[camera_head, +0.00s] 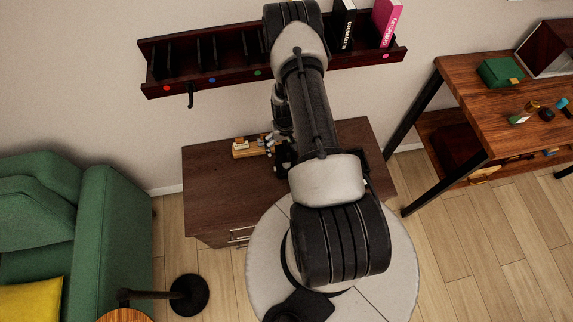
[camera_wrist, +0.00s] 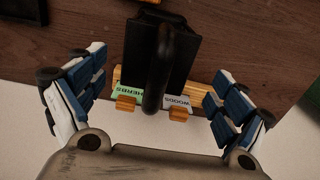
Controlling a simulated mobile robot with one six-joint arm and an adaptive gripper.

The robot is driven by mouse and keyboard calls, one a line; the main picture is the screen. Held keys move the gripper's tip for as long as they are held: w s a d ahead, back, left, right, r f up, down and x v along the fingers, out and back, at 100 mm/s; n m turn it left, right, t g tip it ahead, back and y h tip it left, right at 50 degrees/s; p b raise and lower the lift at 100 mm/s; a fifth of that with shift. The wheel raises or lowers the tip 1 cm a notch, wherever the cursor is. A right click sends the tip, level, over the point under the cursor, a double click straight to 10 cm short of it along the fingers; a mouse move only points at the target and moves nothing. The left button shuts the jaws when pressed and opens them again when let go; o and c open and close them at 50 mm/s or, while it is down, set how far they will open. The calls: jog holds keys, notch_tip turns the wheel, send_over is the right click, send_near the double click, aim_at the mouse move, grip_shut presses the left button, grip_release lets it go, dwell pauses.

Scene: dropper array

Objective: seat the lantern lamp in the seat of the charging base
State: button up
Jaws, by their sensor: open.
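In the wrist view my gripper (camera_wrist: 162,68) is open, its blue-and-white fingers wide apart. Between them is a black body (camera_wrist: 183,48) with a dark upright loop (camera_wrist: 158,75) in front of it. I cannot tell for certain whether this is the lantern lamp or part of the charging base. Neither finger visibly touches it. In the head view my gripper (camera_head: 277,150) is low over the brown cabinet top, partly hidden by my arm. No lantern lamp or charging base can be clearly made out there.
A light wooden rack (camera_head: 241,153) sits on the cabinet (camera_head: 215,185); the wrist view shows its labels HERBS (camera_wrist: 128,92) and WOODS (camera_wrist: 176,101). A wall shelf (camera_head: 230,78) with books hangs behind my arm. A desk (camera_head: 480,85) is right, a green sofa (camera_head: 120,215) left.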

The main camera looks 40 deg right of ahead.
jog(key=f, duration=0.3)
jog(key=shift+s+b, duration=0.4)
jog(key=shift+w+f, duration=0.1)
jog(key=shift+f, duration=0.4)
jog(key=shift+c, duration=0.2)
jog(key=shift+r, duration=0.1)
grip_shut()
